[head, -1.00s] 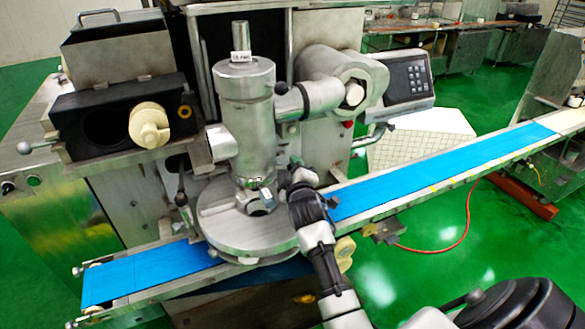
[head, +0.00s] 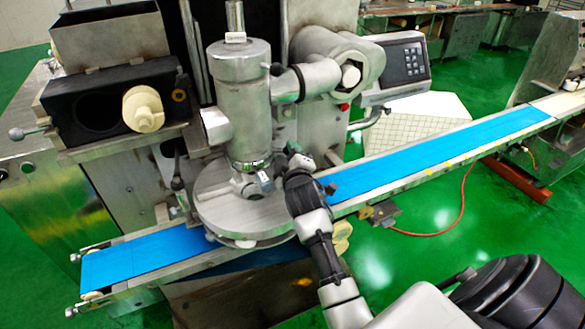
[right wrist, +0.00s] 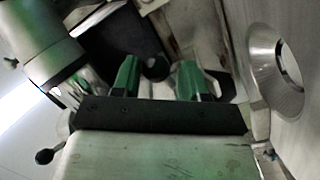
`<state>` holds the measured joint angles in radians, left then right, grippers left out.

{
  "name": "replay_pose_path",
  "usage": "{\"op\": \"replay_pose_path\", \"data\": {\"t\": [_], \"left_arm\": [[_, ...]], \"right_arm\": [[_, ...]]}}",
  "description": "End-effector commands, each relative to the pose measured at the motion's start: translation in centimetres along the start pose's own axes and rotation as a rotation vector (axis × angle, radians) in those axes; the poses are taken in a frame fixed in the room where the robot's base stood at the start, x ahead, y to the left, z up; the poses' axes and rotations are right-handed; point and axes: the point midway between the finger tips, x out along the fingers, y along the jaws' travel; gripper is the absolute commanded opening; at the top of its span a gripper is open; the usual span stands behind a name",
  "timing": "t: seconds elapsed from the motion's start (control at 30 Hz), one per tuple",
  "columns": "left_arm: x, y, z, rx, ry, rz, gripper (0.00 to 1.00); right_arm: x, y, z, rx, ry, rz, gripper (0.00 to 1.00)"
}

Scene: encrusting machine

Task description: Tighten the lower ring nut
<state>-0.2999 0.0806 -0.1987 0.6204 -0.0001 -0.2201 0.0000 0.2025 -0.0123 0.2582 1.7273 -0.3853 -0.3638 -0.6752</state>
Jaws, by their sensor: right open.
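The upright steel cylinder (head: 245,105) of the machine stands over a round steel disc (head: 232,212). A narrow ring at the cylinder's lower end, which looks like the lower ring nut (head: 252,164), shows just above the disc. My right gripper (head: 287,158) is right of this ring, close to the cylinder's foot; I cannot tell whether it touches. In the right wrist view my right gripper (right wrist: 158,78) has two green fingers spread apart, with a dark round part beyond the gap. A steel cylinder (right wrist: 42,52) shows at upper left there. My left gripper is not in view.
A blue conveyor belt (head: 450,150) runs under the disc from lower left to upper right. A horizontal steel arm (head: 318,82) joins the cylinder on the right, above my gripper. A control panel (head: 390,68) stands further right. Open green floor (head: 430,250) lies in front.

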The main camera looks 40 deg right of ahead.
Motion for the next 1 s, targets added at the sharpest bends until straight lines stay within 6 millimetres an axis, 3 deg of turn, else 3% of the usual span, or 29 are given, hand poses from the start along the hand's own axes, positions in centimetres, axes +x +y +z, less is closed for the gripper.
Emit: {"op": "replay_pose_path", "data": {"t": [0.3,0.5,0.87,1.0], "left_arm": [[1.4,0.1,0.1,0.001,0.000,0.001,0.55],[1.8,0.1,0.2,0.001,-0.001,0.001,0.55],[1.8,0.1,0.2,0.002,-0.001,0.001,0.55],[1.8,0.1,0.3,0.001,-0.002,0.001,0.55]], "right_arm": [[-6.1,-0.3,0.1,0.002,0.001,-0.001,0.44],[-8.6,-0.2,0.0,0.001,0.002,-0.001,0.44],[-9.3,-0.1,-0.1,0.002,0.002,-0.001,0.44],[-9.7,-0.4,0.1,0.015,-0.009,-0.022,0.25]]}}
